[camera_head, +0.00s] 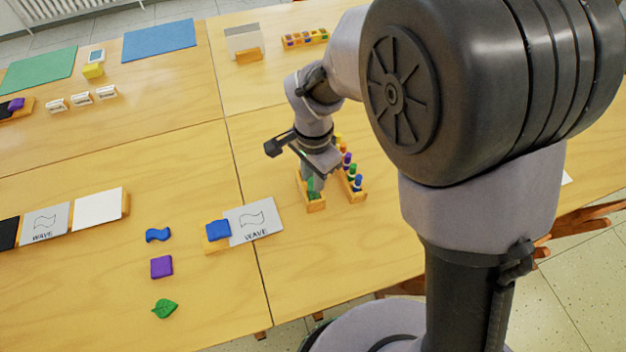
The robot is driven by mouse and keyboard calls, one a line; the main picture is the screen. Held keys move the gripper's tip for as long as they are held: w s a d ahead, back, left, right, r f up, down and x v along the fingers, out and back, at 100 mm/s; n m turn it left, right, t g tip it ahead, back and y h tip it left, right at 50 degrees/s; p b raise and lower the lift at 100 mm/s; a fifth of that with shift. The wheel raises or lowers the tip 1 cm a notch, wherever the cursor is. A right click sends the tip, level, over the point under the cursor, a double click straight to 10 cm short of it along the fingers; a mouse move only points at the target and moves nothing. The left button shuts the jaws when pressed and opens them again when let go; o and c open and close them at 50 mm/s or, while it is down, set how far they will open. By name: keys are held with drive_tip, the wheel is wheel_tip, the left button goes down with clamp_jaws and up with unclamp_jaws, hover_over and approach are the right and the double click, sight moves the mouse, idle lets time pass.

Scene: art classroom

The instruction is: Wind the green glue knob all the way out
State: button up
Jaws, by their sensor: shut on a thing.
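The green knob (314,190) shows as a small green patch at the front end of a narrow wooden tray (316,207). My gripper (313,183) points down over this tray and is shut on the green knob. My gripper and wrist hide most of the knob and the back of the tray. I cannot tell how far the knob is wound out.
A wooden rack (358,196) of several coloured pieces stands close at the right of the tray. A wave card (254,222) and a blue block (217,230) on a wooden stand are at the left. The table in front is clear.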

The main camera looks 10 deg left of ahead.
drive_tip(key=shift+m+b, duration=0.6)
drive_tip(key=shift+m, duration=1)
drive_tip(key=o, duration=1.6)
drive_tip(key=shift+o, duration=0.2)
drive_tip(key=n+p, duration=0.1)
drive_tip(key=n, duration=0.1)
drive_tip(key=shift+r+n, duration=0.2)
drive_tip(key=shift+n, duration=0.2)
drive_tip(key=n+p, duration=0.1)
drive_tip(key=n, duration=0.2)
drive_tip(key=n+p, duration=0.2)
drive_tip(key=n, duration=0.3)
drive_tip(key=shift+f+n, duration=0.15)
drive_tip(key=shift+n, duration=0.25)
